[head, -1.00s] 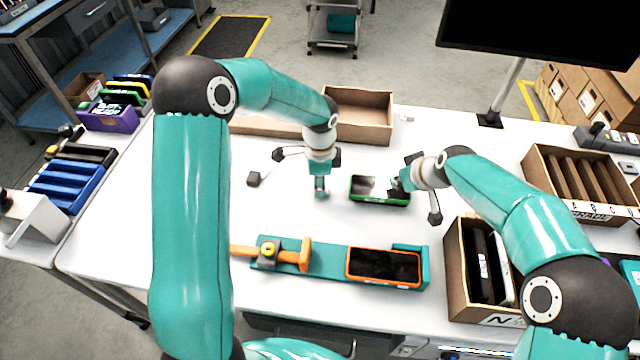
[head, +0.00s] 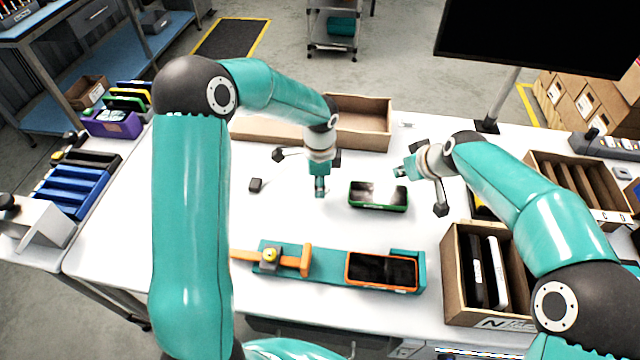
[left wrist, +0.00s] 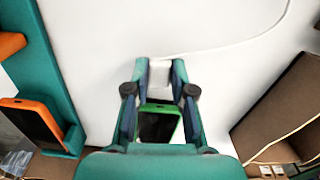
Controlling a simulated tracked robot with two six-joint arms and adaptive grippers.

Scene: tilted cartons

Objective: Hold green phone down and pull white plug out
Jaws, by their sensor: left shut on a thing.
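The green phone (head: 378,196) lies face up on the white table, with a dark screen and green rim. It also shows in the left wrist view (left wrist: 159,124). My left gripper (head: 319,190) is left of the phone, shut on the white plug (left wrist: 160,74), which sits between its fingertips in the left wrist view. A gap shows between plug and phone. A white cable runs from the plug to the upper right there. My right gripper (head: 401,172) is beside the phone's upper right end, apparently clear of it; its finger opening is too small to tell.
A teal fixture (head: 330,276) with an orange phone (head: 381,271) and an orange clamp stands in front. Cartons (head: 455,285) stand at the right; an open carton (head: 358,120) is behind. A small dark block (head: 256,185) lies at left.

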